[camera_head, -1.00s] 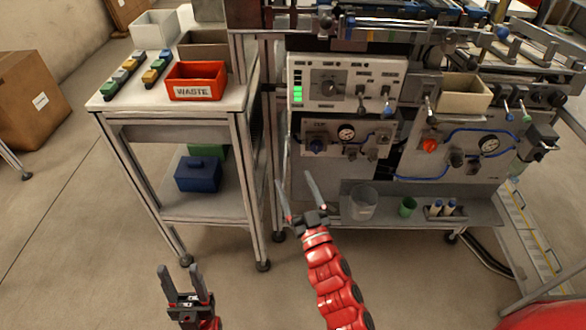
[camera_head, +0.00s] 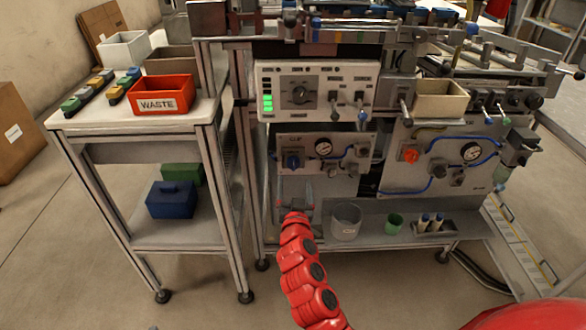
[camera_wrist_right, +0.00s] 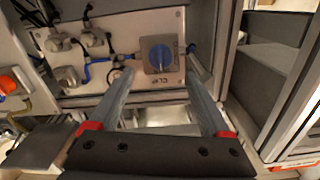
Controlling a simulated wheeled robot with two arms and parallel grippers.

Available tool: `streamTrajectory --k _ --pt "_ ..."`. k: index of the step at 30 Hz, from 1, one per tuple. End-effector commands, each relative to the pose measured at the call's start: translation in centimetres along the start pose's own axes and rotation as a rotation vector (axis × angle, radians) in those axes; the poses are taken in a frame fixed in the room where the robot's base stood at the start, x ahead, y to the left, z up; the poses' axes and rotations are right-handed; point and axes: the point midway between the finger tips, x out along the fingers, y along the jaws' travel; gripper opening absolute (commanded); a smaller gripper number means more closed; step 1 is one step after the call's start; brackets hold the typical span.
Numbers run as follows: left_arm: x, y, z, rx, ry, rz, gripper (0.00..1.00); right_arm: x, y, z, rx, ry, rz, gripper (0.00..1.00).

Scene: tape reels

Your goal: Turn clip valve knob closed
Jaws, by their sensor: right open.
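The clip valve knob (camera_head: 292,161) is a blue handle on a grey square plate, on the left of the lower panel under the control box. In the right wrist view the blue knob (camera_wrist_right: 160,56) shows beyond the fingertips, roughly centred between them, with the panel lettering upside down. My right gripper (camera_head: 295,190) is open and empty, just below the knob in the head view; its fingers (camera_wrist_right: 158,76) are spread wide and appear apart from the knob. My left gripper is out of the head view.
A pressure gauge (camera_head: 323,149) and blue hose sit right of the knob. Below are a shelf with a clear beaker (camera_head: 346,222) and green cup (camera_head: 394,223). A cart with a red WASTE bin (camera_head: 161,95) stands left. A frame post (camera_wrist_right: 228,45) is close beside the fingers.

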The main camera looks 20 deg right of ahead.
Motion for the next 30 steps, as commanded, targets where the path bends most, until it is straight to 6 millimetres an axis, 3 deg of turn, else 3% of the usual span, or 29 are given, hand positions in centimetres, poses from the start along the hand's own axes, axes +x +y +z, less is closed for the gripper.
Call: streamTrajectory --k 3,10,15,24,25,30 --pt "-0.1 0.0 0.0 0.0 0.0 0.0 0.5 2.7 0.0 -0.1 -0.002 0.003 0.0 0.81" --pt "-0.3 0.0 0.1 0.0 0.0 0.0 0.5 6.2 -0.1 -0.1 0.0 0.002 -0.002 0.81" --pt "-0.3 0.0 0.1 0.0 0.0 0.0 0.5 7.4 0.0 0.0 0.0 0.001 -0.001 0.81" --pt "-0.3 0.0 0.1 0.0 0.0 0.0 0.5 7.6 0.0 0.0 0.0 0.001 -0.002 0.81" --pt "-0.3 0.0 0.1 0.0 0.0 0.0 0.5 7.6 0.0 0.0 0.0 0.001 -0.002 0.8" --pt "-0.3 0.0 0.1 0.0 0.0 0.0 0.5 7.5 0.0 0.0 0.0 0.001 -0.002 0.49"
